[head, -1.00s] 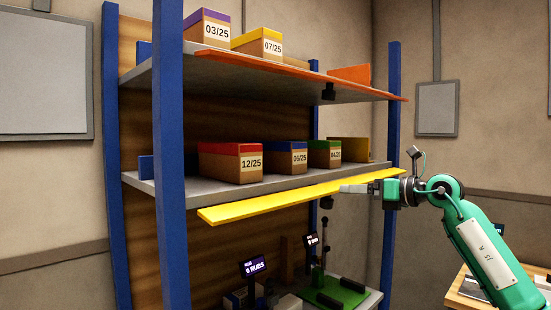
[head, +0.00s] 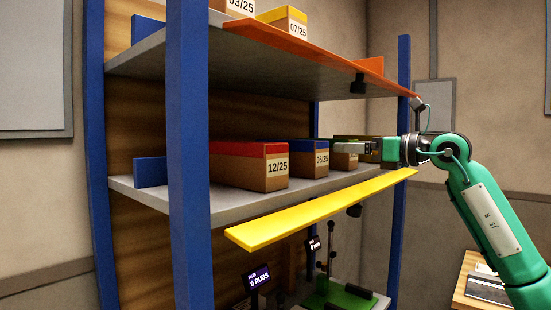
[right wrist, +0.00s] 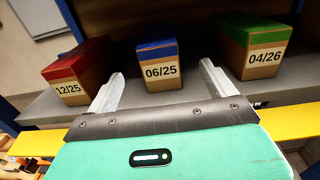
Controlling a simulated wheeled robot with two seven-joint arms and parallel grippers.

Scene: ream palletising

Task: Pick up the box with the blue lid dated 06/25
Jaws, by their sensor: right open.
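The box with the blue lid dated 06/25 (head: 311,160) stands on the middle shelf in the head view, between the red-lidded 12/25 box and the green-lidded box. In the right wrist view the blue-lidded box (right wrist: 159,68) stands upright straight ahead, beyond the fingertips and between their lines. My right gripper (right wrist: 163,82) is open and empty, its two fingers pointing at the shelf. In the head view the right gripper (head: 355,147) is at middle-shelf height and covers part of the green-lidded box. My left gripper is not in view.
The red-lidded 12/25 box (right wrist: 76,76) is left of the blue-lidded box, and the green-lidded 04/26 box (right wrist: 258,48) is right. A yellow strip (head: 320,208) runs along the shelf's front. The upper shelf, edged by an orange strip (head: 300,52), hangs above. Blue posts (head: 188,150) flank the rack.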

